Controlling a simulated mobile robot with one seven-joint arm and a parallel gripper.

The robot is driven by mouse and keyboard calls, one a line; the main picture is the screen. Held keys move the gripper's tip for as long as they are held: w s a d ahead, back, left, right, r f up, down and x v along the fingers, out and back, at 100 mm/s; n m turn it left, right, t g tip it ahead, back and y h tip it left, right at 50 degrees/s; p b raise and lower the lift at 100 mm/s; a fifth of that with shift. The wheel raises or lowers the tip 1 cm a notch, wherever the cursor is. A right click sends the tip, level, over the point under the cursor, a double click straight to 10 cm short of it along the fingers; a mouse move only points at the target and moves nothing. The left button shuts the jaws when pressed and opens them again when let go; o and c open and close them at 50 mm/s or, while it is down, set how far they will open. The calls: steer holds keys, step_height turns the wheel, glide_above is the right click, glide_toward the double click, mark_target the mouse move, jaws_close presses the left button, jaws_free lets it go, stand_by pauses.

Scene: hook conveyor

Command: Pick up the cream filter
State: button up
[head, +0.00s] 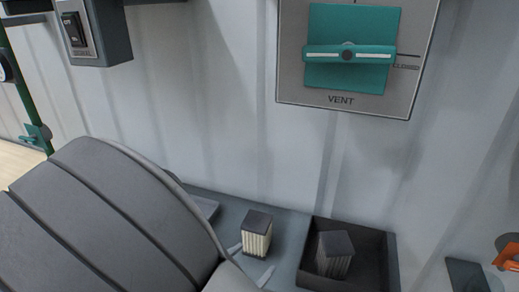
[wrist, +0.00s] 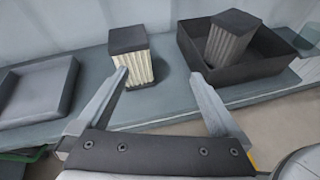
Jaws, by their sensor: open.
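The cream filter (head: 257,237) is a small pleated block with dark end caps, upright on the grey shelf. It also shows in the wrist view (wrist: 138,69), above and between my two fingers, nearer the left one. My gripper (wrist: 160,80) is open and empty; its left fingertip overlaps the filter's lower left side in the picture, and I cannot tell whether it touches. In the head view my arm hides most of the gripper; only fingertips show close to the filter.
A dark open bin (head: 377,267) to the right holds a greyer pleated filter (head: 334,254), tilted. A shallow grey tray (wrist: 47,86) lies to the left. The wall stands behind the shelf (wrist: 90,110), with a teal vent handle (head: 349,52) above.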

mark_target(253, 236)
steer(key=w+f+n, duration=0.1)
steer(key=w, duration=0.2)
steer(key=w+f+n+t+y, duration=0.1)
steer(key=w, duration=0.3)
steer(key=w+f+n+t, duration=0.1)
steer(key=w+f, duration=0.1)
steer(key=w, duration=0.2)
steer(key=shift+w+d+n+y+p, duration=0.1)
steer(key=shift+d+n+y+p, duration=0.3)
steer(key=shift+w+d, duration=0.2)
steer(key=shift+w, duration=0.35)
steer(key=p+x, duration=0.1)
steer(key=x, duration=0.3)
steer(key=shift+w+r, duration=0.15)
steer(key=c, duration=1.2)
